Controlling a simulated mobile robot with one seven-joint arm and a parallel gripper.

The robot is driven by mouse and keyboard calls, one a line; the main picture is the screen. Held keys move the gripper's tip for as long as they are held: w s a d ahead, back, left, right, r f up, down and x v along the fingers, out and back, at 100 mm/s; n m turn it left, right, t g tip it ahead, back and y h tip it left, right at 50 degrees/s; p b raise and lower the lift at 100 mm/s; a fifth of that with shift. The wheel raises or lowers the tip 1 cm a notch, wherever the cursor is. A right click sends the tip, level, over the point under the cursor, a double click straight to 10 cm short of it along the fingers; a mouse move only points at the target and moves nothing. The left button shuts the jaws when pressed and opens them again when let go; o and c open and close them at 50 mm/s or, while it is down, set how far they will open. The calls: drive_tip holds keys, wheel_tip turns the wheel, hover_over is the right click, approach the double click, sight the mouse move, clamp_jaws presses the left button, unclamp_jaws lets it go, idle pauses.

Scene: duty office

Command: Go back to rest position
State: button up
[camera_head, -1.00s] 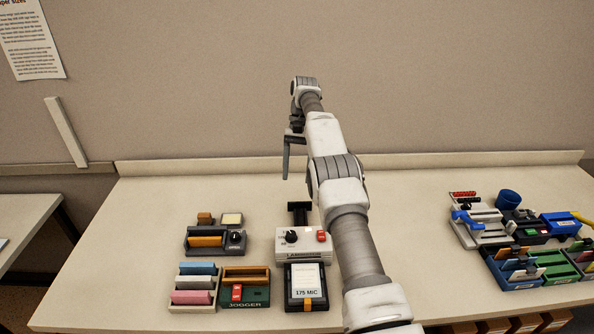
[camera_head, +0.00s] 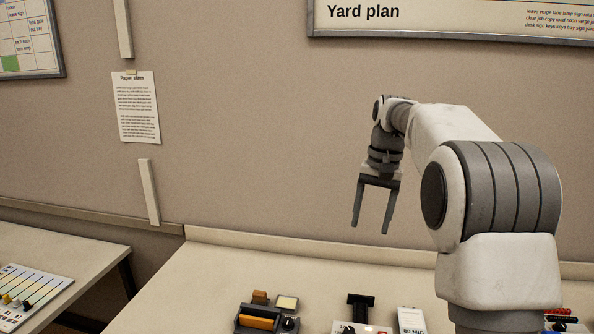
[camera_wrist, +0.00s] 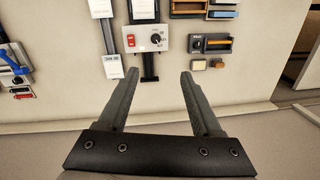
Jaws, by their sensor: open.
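My gripper (camera_head: 371,228) hangs in the air above the back of the desk (camera_head: 215,275), in front of the wall, with its two fingers pointing down. The fingers are apart and nothing is between them. In the wrist view my gripper (camera_wrist: 156,75) is also open and empty, with the desktop and its devices beyond the fingertips. My arm is raised and folded on the right side of the head view, and it hides part of the desk.
A laminator with a dial (camera_wrist: 157,40) and a black unit with an orange bar (camera_head: 258,318) are on the desk. A blue-handled device (camera_wrist: 14,62) shows at the wrist view's left edge. A side table (camera_head: 60,250) stands left. The air around my gripper is clear.

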drive_tip(key=s+a+r+t+b, duration=0.1)
drive_tip(key=s+r+t, duration=0.15)
drive_tip(key=s, duration=0.65)
drive_tip(key=s+f+n+t+b, duration=0.1)
drive_tip(key=s+f, duration=0.2)
drive_tip(key=s, duration=0.4)
drive_tip(key=s+f+n+t+b, duration=0.1)
drive_tip(key=s+f, duration=0.2)
drive_tip(key=s, duration=0.4)
drive_tip(key=s+f+n+t+h+b, duration=0.1)
drive_tip(key=s+f, duration=0.2)
drive_tip(key=s, duration=0.5)
drive_tip(key=shift+a+f+n, duration=0.3)
drive_tip(key=shift+a, duration=0.15)
